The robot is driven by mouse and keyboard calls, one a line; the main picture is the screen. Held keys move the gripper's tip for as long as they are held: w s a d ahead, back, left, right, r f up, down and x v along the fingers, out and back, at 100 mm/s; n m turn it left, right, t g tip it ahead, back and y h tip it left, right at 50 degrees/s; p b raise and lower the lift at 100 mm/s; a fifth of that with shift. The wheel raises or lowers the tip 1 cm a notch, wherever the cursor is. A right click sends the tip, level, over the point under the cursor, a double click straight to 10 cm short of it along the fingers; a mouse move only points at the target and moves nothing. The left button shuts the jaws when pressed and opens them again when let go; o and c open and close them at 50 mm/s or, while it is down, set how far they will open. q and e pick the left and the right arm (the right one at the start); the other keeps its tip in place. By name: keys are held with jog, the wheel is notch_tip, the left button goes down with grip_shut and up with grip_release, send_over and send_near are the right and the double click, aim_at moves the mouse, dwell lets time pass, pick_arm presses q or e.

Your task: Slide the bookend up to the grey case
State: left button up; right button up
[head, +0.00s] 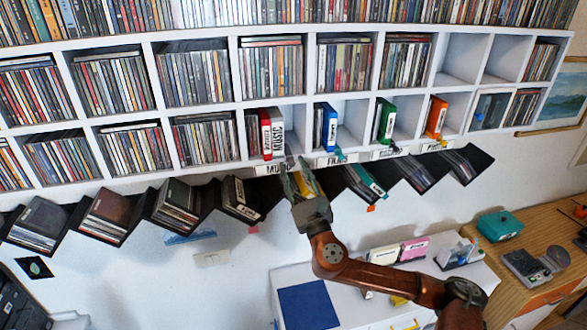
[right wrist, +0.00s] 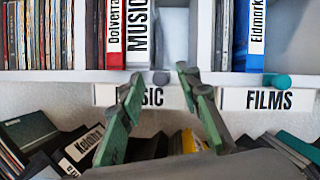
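My right gripper (head: 297,166) is open and empty just below the shelf edge, in front of the compartment labelled MUSIC. In the right wrist view its green fingers (right wrist: 162,82) stand apart, with a small grey knob (right wrist: 160,77) between their tips at the shelf lip. Above the knob, a white upright piece marked MUSIC (right wrist: 139,35) stands beside a red case (right wrist: 115,40). A pale grey panel (right wrist: 174,40) shows to its right. I cannot tell for sure which of these is the bookend or the grey case. My left gripper is not in view.
The compartment to the right, labelled FILMS (right wrist: 268,98), holds a blue case (right wrist: 239,35) with a teal knob (right wrist: 276,80) below. Angled black racks (head: 375,185) with discs hang under the shelf (head: 95,118), close to the gripper. A white table (head: 345,285) stands below.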

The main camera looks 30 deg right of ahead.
jog(key=v, duration=1.1)
jog(key=shift+s, duration=0.3)
jog(key=shift+f, duration=0.1)
